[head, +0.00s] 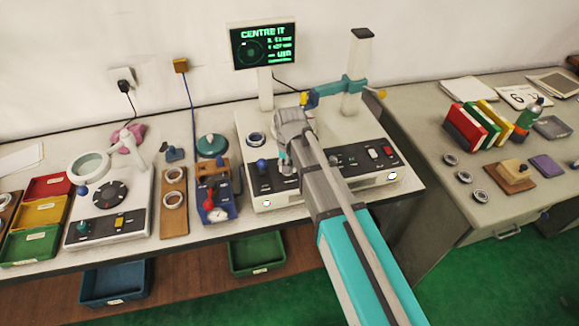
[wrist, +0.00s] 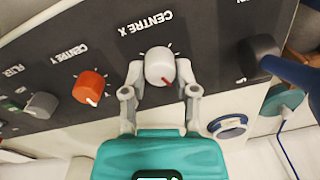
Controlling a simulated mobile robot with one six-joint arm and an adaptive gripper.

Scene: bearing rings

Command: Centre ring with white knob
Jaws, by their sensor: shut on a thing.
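The white knob (wrist: 159,66), labelled CENTRE X, stands on the dark panel of the measuring machine (head: 327,186). My gripper (wrist: 159,85) is shut on it, with one finger on each side; the gripper also shows in the head view (head: 287,168). A ring (head: 256,139) lies on the machine's left top. The machine's middle top is hidden by my arm.
A red knob (wrist: 89,86) labelled CENTRE Y and a grey knob (wrist: 41,105) sit beside the white one. A blue-topped lever (head: 262,165) stands left of it in the head view. A teal probe arm (head: 336,88) reaches over the machine.

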